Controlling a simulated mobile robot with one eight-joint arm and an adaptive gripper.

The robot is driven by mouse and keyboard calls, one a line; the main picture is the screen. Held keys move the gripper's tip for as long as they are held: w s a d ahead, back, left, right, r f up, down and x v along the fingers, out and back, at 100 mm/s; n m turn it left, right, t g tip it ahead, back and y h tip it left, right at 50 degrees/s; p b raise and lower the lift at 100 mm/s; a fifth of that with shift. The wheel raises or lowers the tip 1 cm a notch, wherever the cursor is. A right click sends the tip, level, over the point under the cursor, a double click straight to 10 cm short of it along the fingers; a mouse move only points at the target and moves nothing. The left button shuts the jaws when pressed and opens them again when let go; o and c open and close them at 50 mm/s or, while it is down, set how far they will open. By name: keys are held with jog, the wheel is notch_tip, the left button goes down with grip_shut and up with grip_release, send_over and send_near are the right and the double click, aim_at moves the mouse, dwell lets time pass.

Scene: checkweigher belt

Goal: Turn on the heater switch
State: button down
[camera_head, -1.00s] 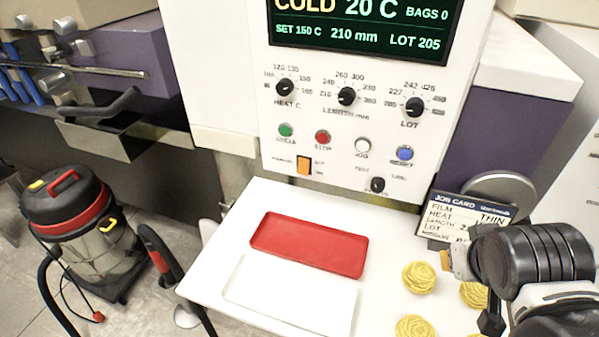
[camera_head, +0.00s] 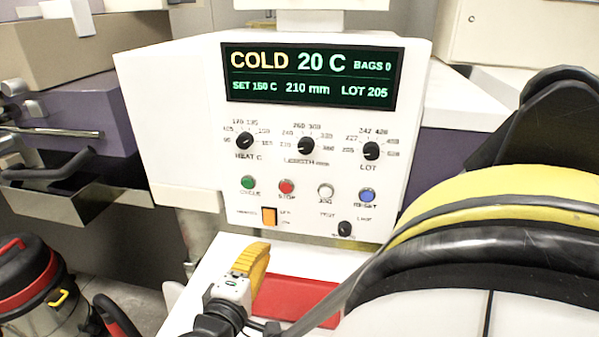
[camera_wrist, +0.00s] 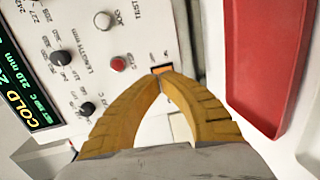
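The heater switch (camera_head: 269,216) is a small orange rocker low on the white control panel, with small OFF and ON labels to its right. My gripper (camera_head: 262,248) has yellow fingers and shows just below the switch in the head view, pointing toward the panel. In the wrist view the fingertips (camera_wrist: 161,76) come together, with nothing visible between them. Part of the orange switch (camera_wrist: 161,69) shows right at the tips. I cannot tell whether they touch it.
Green, red, white and blue buttons sit in a row above the switch, the red one (camera_head: 286,187) nearby. Three black knobs are higher up. A red tray (camera_head: 295,298) lies on the white table behind my gripper. My arm blocks the lower right.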

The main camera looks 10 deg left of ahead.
aim_at(266, 221)
jog(key=shift+n+y, duration=0.5)
jog(key=s+a, duration=0.1)
jog(key=s+a+f, duration=0.1)
jog(key=a, duration=0.1)
jog(key=shift+s+a, duration=0.1)
jog(key=shift+s, duration=0.25)
jog(key=w+b, duration=0.1)
jog(key=w, duration=0.3)
jog(key=w+f+b, duration=0.1)
jog(key=w, duration=0.3)
jog(key=w+d+b, duration=0.1)
jog(key=w, duration=0.3)
jog(key=shift+w+f, duration=0.1)
jog(key=shift+f, duration=0.2)
jog(key=shift+w+b, duration=0.45)
jog(key=shift+w, duration=0.4)
